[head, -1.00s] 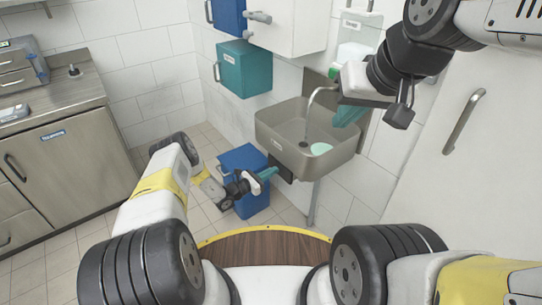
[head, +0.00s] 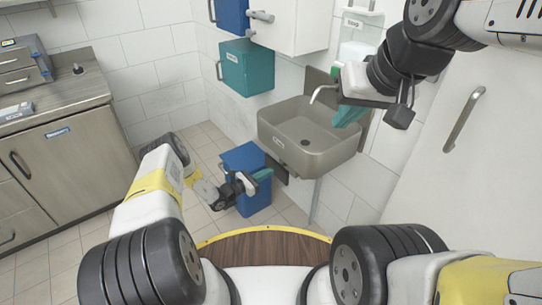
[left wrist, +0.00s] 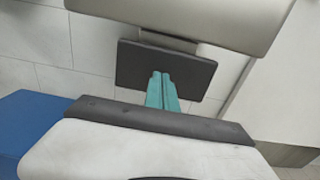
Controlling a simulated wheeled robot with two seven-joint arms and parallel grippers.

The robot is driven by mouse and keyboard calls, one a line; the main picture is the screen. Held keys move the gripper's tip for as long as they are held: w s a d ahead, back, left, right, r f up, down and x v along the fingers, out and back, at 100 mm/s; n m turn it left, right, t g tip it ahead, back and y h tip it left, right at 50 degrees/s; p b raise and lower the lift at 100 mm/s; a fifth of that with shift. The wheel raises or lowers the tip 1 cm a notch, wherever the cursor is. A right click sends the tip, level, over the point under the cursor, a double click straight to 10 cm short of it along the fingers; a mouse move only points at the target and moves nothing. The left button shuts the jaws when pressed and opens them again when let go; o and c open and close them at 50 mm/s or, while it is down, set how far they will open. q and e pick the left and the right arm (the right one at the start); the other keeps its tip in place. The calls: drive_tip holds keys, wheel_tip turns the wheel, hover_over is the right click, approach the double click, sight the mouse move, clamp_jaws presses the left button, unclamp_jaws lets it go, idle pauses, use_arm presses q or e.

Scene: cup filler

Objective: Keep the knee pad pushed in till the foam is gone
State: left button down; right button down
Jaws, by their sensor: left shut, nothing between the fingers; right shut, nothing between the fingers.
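The grey sink basin (head: 330,148) is on the wall; its bowl looks empty, with no foam and no water running from the spout (head: 322,90). The dark knee pad (head: 279,170) is under the basin's front, and it also shows in the left wrist view (left wrist: 140,70). My left gripper (head: 264,174) is shut, its teal fingertips pointing at the pad. In the left wrist view the fingertips (left wrist: 161,78) overlap the pad's lower middle; I cannot tell whether they touch it. My right gripper (head: 347,116) is shut and empty over the basin's back right rim.
A blue bin (head: 254,203) stands on the floor below my left gripper. A soap dispenser (head: 353,52) hangs above the basin, behind my right arm. A teal box (head: 246,67) is on the wall. A wooden-topped counter (head: 60,95) stands at the left.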

use_arm(q)
drive_tip(key=v, duration=1)
drive_tip(key=shift+a, duration=0.15)
drive_tip(key=shift+s+f, duration=0.1)
drive_tip(key=s+d+r+m+g+y, duration=0.1)
drive_tip(key=s+r+m+g, duration=0.3)
drive_tip(key=r, duration=0.6)
drive_tip(key=d+r+m+g+y, duration=0.1)
drive_tip(key=r+m+g, duration=0.2)
drive_tip(key=r+m, duration=0.55)
drive_tip(key=s+d+r+m+g+y, duration=0.1)
drive_tip(key=s+r+m+g, duration=0.2)
drive_tip(key=r, duration=1)
drive_tip(key=s+a+r+m+t+y, duration=0.2)
drive_tip(key=s+a+r+m+y, duration=0.1)
drive_tip(key=s+r, duration=0.3)
drive_tip(key=s+a+r+m+t+y, duration=0.1)
drive_tip(key=s+a+r+m+y, duration=0.2)
drive_tip(key=s+r, duration=0.4)
drive_tip(key=s+a+r+m+t+y, duration=0.2)
drive_tip(key=s+r, duration=0.4)
drive_tip(key=s, duration=0.5)
drive_tip(key=shift+s+a+r+m+t+y, duration=0.15)
drive_tip(key=shift+s+a+m+t+y, duration=0.2)
drive_tip(key=shift+m+y, duration=0.55)
drive_tip(key=shift+w, duration=0.15)
